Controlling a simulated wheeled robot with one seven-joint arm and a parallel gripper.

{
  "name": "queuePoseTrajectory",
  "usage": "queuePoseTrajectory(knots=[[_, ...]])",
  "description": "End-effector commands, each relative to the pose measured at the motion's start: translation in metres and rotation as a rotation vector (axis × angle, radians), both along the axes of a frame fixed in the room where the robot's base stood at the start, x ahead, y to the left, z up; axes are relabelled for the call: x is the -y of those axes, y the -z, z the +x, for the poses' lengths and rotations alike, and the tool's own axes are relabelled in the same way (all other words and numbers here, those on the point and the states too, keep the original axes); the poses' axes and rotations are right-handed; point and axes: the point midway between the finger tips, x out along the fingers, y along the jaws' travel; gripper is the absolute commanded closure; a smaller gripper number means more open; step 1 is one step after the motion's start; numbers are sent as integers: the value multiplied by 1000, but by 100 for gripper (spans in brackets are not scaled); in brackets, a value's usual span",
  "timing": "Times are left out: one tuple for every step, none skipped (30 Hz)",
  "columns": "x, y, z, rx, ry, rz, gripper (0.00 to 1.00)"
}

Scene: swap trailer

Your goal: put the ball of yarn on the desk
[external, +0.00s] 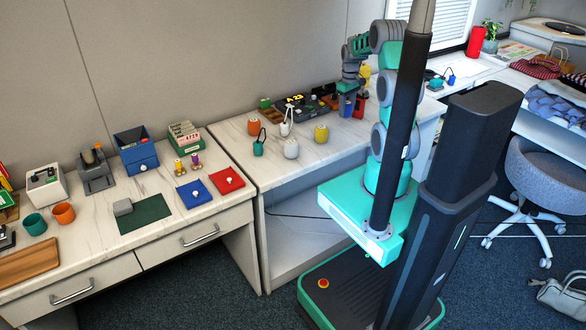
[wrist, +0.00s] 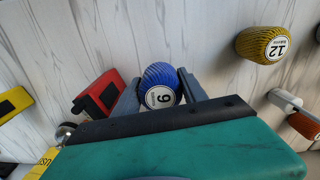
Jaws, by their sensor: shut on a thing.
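My gripper (wrist: 159,76) is shut on a blue ridged ball (wrist: 157,85) with a round white label, the ball of yarn, between its two grey fingers in the wrist view. In the external view my gripper (external: 347,93) points down over the back right of the middle marble-topped counter (external: 350,150), with the blue ball (external: 344,107) just below it. I cannot tell whether the ball touches the top. A pale worktop (external: 480,75) stands at the right behind a chair; which surface is the desk is not clear.
A red-and-black block (wrist: 100,93) lies close left of the fingers. A yellow labelled ball (wrist: 262,43) is at the upper right. Yellow (external: 321,133), white (external: 291,149) and orange (external: 254,127) items stand on the counter. A grey chair (external: 530,180) is at the right.

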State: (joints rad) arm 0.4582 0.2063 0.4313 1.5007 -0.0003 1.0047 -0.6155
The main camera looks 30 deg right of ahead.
Motion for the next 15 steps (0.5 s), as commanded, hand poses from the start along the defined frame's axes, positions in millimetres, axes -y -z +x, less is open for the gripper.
queuePoseTrajectory(knots=[[2, 4, 4, 0, 0, 0, 96], [3, 6, 6, 1, 0, 0, 96], [3, 10, 8, 0, 0, 0, 96], [4, 13, 10, -1, 0, 1, 96], [5, 17, 12, -1, 0, 1, 96], [5, 24, 11, -2, 0, 1, 96], [4, 30, 10, -2, 0, 1, 96], [4, 35, 10, -2, 1, 2, 96], [5, 40, 11, 0, 1, 0, 96], [5, 43, 11, 0, 1, 0, 96], [5, 44, 11, 1, 1, -1, 96], [5, 44, 11, 2, 1, -1, 96], [5, 43, 11, 2, 1, -1, 96], [5, 43, 11, 2, 1, -1, 96], [5, 43, 11, 2, 1, -1, 96]])
